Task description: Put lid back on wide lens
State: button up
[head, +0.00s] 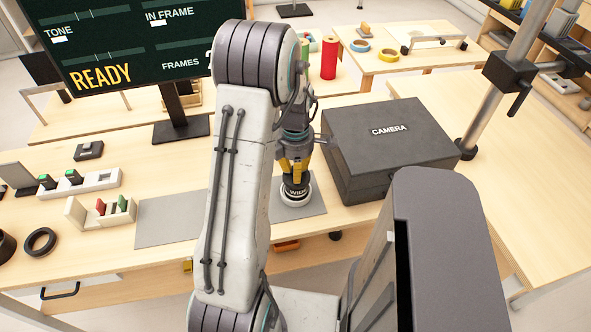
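The wide lens (295,194), a short dark cylinder with a pale band and the letters WIDE, stands upright on a grey mat (170,222) right of my arm. My gripper (295,172), with yellow parts on its fingers, points down directly over the lens, at or very near its top. The fingertips and the lens top overlap in the head view, so I cannot tell whether the fingers are closed or touch anything. I cannot make out a lid there. My arm covers the middle of the mat.
A black case marked CAMERA (388,148) stands close right of my gripper. A dark ring (40,241) and a small holder with red and green pieces (102,211) lie at left. A screen reading READY (130,45) stands behind. A metal post (492,100) rises at right.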

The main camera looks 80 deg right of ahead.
jog(key=o, duration=1.5)
jog(key=shift+c, duration=0.2)
jog(key=shift+r, duration=0.15)
jog(key=shift+r+p, duration=2.5)
jog(key=shift+r, duration=0.9)
grip_shut()
